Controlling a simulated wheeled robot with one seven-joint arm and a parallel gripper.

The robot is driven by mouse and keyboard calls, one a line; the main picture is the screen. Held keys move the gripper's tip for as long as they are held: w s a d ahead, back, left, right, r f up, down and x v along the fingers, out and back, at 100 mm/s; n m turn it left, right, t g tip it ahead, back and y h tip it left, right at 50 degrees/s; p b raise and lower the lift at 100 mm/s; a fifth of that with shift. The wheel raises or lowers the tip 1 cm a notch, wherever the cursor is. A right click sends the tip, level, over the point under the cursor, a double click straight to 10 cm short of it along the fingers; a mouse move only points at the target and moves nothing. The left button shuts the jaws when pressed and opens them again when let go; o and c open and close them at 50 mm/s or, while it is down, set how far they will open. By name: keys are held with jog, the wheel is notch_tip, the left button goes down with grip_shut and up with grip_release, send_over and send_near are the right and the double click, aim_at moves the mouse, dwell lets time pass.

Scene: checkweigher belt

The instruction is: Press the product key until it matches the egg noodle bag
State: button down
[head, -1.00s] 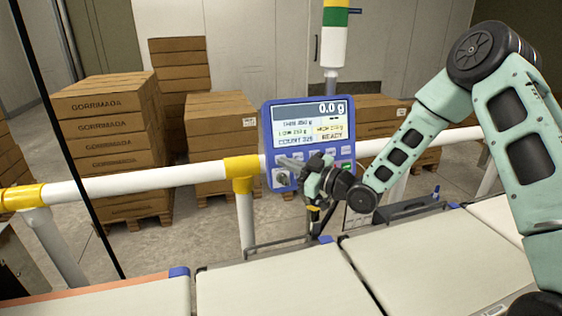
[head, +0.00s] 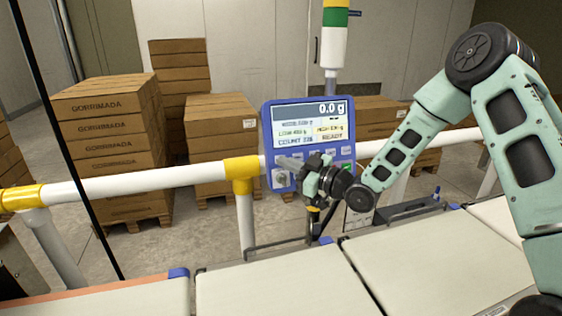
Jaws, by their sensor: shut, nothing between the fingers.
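The blue checkweigher control panel (head: 263,135) stands behind the belts. Its screen (head: 310,124) reads 0.0 g at the top, with smaller lines below that include COUNT and READY. The product name and limits are too small to read surely. A row of keys (head: 347,151) runs below the screen, with a green key at the right and a round knob (head: 279,179) at the lower left. My gripper (head: 280,161) is shut and empty, its fingertips at the left part of the keys. It hides several keys, and I cannot tell whether it touches one. No egg noodle bag is in view.
Pale conveyor belts (head: 280,290) run across the front and are bare. A white rail (head: 150,182) with yellow joints passes behind them. Stacked cartons (head: 110,150) stand on pallets beyond it. A signal tower (head: 334,45) rises behind the panel.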

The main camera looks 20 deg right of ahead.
jog(key=shift+s, duration=0.1)
jog(key=shift+s+r, duration=0.2)
jog(key=shift+s, duration=0.5)
jog(key=shift+s, duration=0.1)
jog(key=s, duration=0.2)
jog(key=s+r, duration=0.1)
jog(key=s, duration=0.1)
jog(key=shift+s+r, duration=0.2)
jog(key=shift+s, duration=0.1)
jog(key=shift+d, duration=0.1)
dwell(3.4)
